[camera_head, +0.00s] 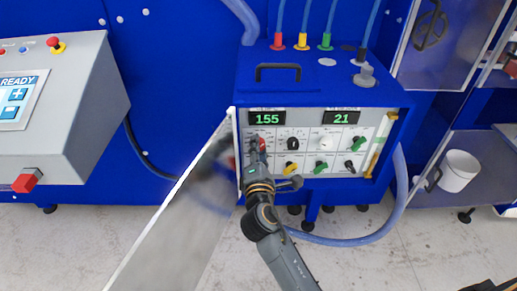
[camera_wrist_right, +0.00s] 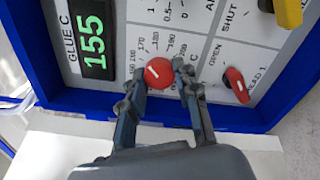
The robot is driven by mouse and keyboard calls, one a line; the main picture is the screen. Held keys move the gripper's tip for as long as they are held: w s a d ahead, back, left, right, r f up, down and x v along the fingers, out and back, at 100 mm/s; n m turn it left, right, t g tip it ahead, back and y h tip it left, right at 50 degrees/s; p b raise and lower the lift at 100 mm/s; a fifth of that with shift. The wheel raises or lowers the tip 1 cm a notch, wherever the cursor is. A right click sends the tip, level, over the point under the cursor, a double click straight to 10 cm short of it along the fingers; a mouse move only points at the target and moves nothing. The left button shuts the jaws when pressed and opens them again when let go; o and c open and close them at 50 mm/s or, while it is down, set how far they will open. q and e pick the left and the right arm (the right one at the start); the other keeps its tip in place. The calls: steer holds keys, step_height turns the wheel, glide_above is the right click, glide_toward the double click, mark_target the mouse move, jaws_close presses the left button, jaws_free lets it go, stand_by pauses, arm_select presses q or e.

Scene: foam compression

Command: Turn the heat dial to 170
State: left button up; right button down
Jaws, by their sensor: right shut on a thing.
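The heat dial is a red round knob with a white pointer line, between my right fingers in the right wrist view (camera_wrist_right: 159,72). Printed numbers, including 170 and 190, curve around it. The green display beside it reads 155 (camera_wrist_right: 92,38); in the head view the same display (camera_head: 267,118) sits above the knob. My right gripper (camera_wrist_right: 159,78) is shut on the red dial, one finger on each side. In the head view the right gripper (camera_head: 257,154) reaches the panel's left part and mostly covers the dial. My left gripper is not in view.
Several other knobs sit close by, including a red lever knob (camera_wrist_right: 236,84) and a yellow knob (camera_head: 292,169). A second display reads 21 (camera_head: 341,118). An open metal door (camera_head: 180,215) hangs left of the panel. A grey console (camera_head: 75,115) stands farther left.

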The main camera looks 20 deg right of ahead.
steer(key=c, duration=1)
jaws_free()
steer(key=v, duration=1.2)
